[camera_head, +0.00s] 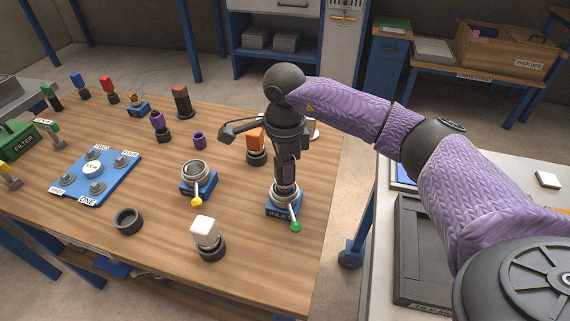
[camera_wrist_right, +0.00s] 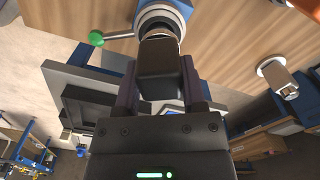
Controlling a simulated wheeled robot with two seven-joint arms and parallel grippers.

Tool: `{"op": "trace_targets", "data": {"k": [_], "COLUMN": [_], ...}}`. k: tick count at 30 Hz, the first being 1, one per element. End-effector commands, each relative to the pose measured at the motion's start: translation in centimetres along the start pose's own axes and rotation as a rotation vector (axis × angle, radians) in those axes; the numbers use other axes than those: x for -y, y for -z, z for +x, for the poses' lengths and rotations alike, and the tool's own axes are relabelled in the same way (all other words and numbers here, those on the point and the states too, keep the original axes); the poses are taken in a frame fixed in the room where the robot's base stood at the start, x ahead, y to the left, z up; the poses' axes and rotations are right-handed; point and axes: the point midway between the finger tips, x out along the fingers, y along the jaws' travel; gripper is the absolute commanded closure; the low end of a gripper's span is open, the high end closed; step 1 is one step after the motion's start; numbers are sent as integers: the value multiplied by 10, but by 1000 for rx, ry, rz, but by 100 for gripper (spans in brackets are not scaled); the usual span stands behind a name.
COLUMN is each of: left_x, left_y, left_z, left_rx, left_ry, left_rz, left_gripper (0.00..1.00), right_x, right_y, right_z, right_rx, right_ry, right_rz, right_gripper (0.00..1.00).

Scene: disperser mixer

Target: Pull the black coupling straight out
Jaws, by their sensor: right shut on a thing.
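My right gripper (camera_head: 286,178) points down over the blue inlet block (camera_head: 283,211) near the right edge of the wooden table. It is shut on the black coupling (camera_wrist_right: 159,62), which sits between the two fingers in the right wrist view. The coupling's lower end is at the metal ring (camera_wrist_right: 160,20) of the inlet; I cannot tell how deep it sits. A lever with a green knob (camera_head: 295,226) sticks out from the inlet, and the knob also shows in the wrist view (camera_wrist_right: 96,38). My left gripper is not in view.
A second blue block with a metal ring and yellow-knobbed lever (camera_head: 197,203) stands left of the inlet. A white-topped part (camera_head: 207,236), a dark ring (camera_head: 129,221) and an orange-topped part (camera_head: 256,145) stand nearby. A blue numbered plate (camera_head: 96,176) lies farther left.

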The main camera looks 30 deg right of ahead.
Motion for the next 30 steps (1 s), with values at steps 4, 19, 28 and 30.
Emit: {"op": "trace_targets", "data": {"k": [4, 19, 28, 30], "left_x": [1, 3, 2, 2], "left_y": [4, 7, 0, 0], "left_z": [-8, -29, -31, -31], "left_rx": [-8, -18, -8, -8], "left_ry": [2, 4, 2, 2], "left_rz": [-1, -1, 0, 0], "left_gripper": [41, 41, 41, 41], "right_x": [0, 0, 0, 0], "right_y": [0, 0, 0, 0], "right_z": [-11, -39, -41, -42], "right_rx": [1, 1, 0, 0], "right_ry": [1, 1, 0, 0], "right_rz": [0, 0, 0, 0], "right_gripper": [100, 100, 100, 100]}}
